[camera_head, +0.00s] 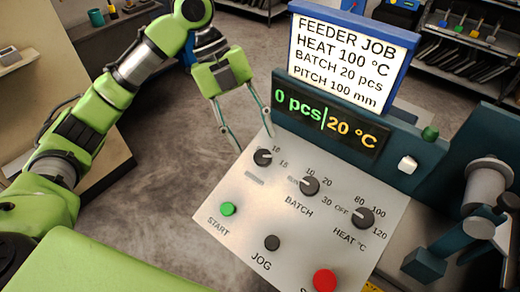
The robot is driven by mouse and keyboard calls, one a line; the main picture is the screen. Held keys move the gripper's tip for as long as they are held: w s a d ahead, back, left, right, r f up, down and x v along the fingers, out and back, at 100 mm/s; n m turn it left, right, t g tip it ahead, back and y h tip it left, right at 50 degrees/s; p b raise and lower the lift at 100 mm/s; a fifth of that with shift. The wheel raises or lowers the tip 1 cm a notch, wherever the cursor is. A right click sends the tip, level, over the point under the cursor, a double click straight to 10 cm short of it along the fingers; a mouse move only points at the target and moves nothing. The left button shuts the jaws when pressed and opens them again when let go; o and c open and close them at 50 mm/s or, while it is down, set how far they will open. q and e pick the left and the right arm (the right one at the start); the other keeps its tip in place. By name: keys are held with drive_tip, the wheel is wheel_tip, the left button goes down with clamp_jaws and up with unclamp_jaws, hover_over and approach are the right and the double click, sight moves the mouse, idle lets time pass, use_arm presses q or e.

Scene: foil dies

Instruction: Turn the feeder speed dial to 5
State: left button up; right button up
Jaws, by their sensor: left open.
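The control panel (235,218) has three black dials. My right gripper is not in view.
A green START button (228,208), a black JOG button (272,242) and a red button (325,280) lie below the dials. A display (330,118) reads 0 pcs and 20 °C. The job sign (350,58) stands behind it. Machine parts (487,187) stand at right.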

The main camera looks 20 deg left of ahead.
sight(261, 154)
use_arm(q)
drive_tip(key=x, duration=0.5)
drive_tip(key=shift+f, duration=0.1)
drive_tip(key=c, duration=1.1)
